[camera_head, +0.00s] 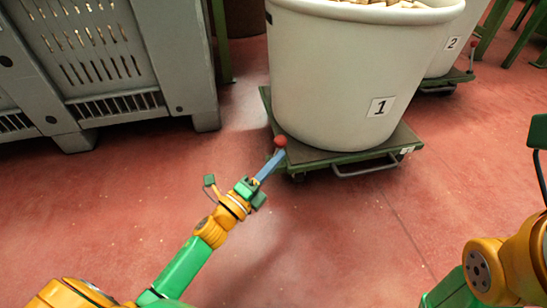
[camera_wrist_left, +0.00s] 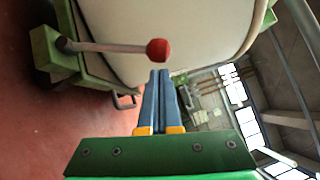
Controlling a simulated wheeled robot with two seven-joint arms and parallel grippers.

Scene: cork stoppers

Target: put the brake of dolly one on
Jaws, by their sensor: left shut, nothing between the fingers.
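Dolly one (camera_head: 335,157) is a low green platform bearing a large cream tub (camera_head: 330,80) labelled 1. Its brake lever ends in a red ball knob (camera_head: 280,141) at the platform's front left corner. In the left wrist view the red knob (camera_wrist_left: 157,49) sits on a grey rod (camera_wrist_left: 105,47) that runs left to a green bracket (camera_wrist_left: 52,50). My left gripper (camera_head: 276,155) has its blue fingers shut and empty, tips right at the knob. In the left wrist view the fingertips (camera_wrist_left: 160,73) are just below the knob; I cannot tell whether they touch.
A grey slatted crate (camera_head: 100,60) stands at the left. A second tub (camera_head: 455,45) labelled 2 stands on its own dolly (camera_head: 445,83) behind right. A metal handle (camera_head: 365,170) juts from dolly one's front. The red floor (camera_head: 330,245) in front is clear.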

